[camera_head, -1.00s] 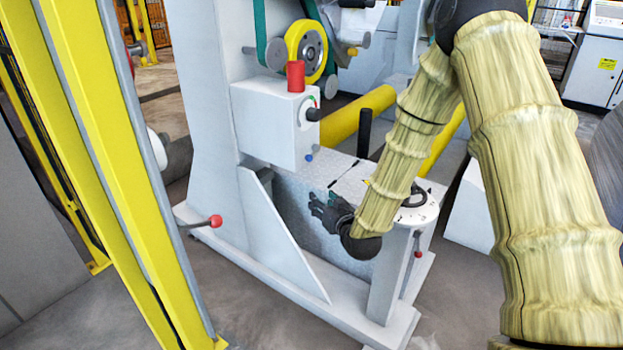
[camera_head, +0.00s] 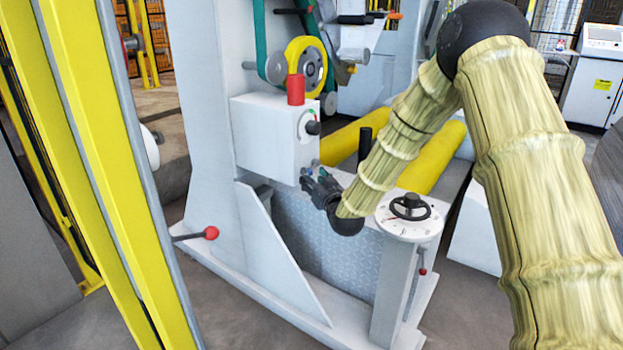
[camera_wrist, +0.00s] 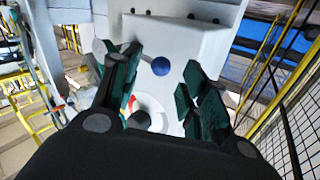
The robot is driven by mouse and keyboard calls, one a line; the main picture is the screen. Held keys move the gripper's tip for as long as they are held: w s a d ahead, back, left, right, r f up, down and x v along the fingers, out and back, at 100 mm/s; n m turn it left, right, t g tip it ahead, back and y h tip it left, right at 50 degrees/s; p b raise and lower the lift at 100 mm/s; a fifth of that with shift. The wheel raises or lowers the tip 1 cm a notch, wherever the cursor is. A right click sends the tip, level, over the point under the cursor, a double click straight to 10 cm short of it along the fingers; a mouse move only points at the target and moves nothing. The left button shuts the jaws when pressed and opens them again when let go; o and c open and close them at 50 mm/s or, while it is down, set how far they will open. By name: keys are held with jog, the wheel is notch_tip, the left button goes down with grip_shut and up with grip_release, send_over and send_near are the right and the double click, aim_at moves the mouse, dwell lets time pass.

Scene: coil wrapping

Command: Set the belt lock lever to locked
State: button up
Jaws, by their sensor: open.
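My gripper (camera_head: 318,187) is open and empty, just below the white control box (camera_head: 262,137) on the machine frame. In the wrist view its two dark green fingers (camera_wrist: 162,80) stand apart on either side of a blue ball knob (camera_wrist: 161,66) on the box; contact is not visible. A black rotary knob (camera_head: 313,128) with a red and green arc is on the same box, and it also shows in the wrist view (camera_wrist: 139,120). A lever with a red ball (camera_head: 211,233) sticks out of the lower frame. No readable label shows which is the belt lock lever.
A white post with a round dial and black handwheel (camera_head: 408,208) stands right of my gripper. A smaller red-tipped lever (camera_head: 422,271) hangs on it. Yellow rollers (camera_head: 435,160) lie behind. A red cylinder (camera_head: 296,89) tops the box. Yellow posts (camera_head: 95,150) stand at left.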

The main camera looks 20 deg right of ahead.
jog(key=shift+w+a, duration=0.1)
jog(key=shift+w, duration=0.95)
jog(key=shift+c, duration=0.4)
grip_shut()
